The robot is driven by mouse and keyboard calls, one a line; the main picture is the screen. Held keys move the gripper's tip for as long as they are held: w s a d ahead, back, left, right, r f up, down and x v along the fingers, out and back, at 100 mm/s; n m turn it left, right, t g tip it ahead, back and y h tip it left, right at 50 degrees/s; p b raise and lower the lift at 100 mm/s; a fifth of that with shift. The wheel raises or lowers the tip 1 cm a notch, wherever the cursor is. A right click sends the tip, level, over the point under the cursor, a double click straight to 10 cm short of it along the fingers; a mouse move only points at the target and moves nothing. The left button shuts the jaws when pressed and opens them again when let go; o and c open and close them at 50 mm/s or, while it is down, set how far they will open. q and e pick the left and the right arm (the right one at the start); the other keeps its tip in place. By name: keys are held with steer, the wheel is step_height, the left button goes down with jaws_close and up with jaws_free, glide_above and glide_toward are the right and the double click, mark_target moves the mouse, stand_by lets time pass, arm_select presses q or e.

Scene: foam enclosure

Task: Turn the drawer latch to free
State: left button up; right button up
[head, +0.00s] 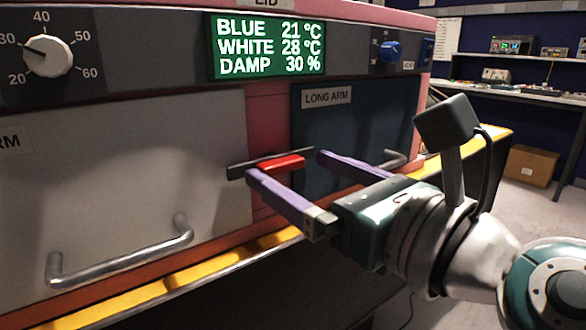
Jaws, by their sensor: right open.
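The drawer latch, a dark bar with a red piece (283,163), lies nearly level across the pink strip between a pale drawer front (120,170) and a dark blue drawer front (350,120) labelled LONG ARM. The bar's ends overlap both fronts. My right gripper (285,163) is open, with one purple fingertip near the red piece's left end and the other just beyond its right end. I cannot tell whether either finger touches the latch. My left gripper is not in view.
The pale drawer has a metal handle (120,258); another handle (395,160) on the blue drawer is partly behind my right gripper. A yellow ledge (110,298) runs below the fronts. Above are a white dial (48,56), a green display (268,47) and a blue knob (390,51).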

steer(key=shift+x, duration=0.85)
steer(key=c, duration=1.4)
